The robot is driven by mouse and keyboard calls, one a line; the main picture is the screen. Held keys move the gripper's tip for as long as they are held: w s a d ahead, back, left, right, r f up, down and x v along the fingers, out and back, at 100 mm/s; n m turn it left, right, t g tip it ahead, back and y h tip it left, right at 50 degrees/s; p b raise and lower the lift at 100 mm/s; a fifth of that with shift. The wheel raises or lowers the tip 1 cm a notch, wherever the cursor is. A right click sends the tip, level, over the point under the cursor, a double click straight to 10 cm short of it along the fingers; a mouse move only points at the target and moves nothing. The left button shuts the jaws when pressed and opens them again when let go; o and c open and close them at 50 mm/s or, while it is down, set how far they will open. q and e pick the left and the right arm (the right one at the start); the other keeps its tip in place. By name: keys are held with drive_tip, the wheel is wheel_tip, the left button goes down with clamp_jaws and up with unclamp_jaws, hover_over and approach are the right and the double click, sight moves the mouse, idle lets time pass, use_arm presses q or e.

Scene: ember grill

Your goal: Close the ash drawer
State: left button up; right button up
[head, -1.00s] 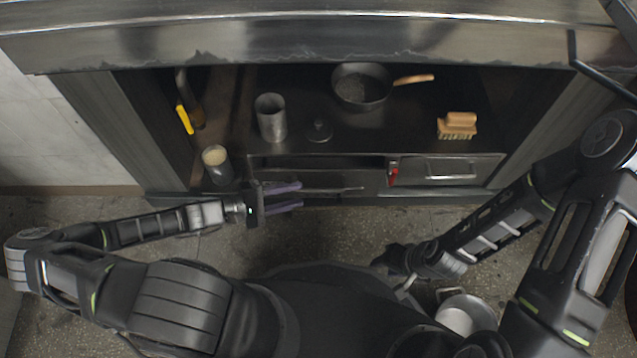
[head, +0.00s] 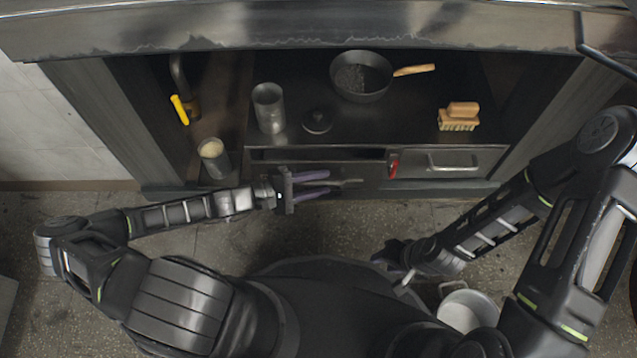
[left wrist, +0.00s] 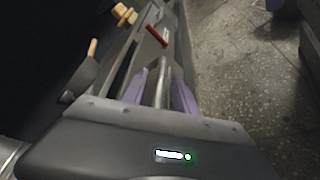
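A dark drawer front (head: 355,172) sits in the lower left of the grill cabinet, with a dark gap above it; I take it as the ash drawer, standing a little open. Its bar handle (head: 346,183) also shows in the left wrist view (left wrist: 162,80). My left gripper (head: 328,183) is at this handle, with purple fingers spread. In the left wrist view the fingers (left wrist: 161,90) lie on either side of the bar, seemingly apart from it. My right gripper (head: 390,253) is low over the floor, far from the drawer; its fingers are too small to judge.
A second drawer (head: 480,162) with a metal handle sits to the right, a red object (head: 393,168) between them. The shelf above holds a pan (head: 362,90), a metal cup (head: 268,112), a lid (head: 317,122) and a brush (head: 459,117). A pot (head: 468,308) stands on the floor.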

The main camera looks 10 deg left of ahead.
use_arm(q)
drive_tip(key=shift+c, duration=0.3)
clamp_jaws()
idle(1.1)
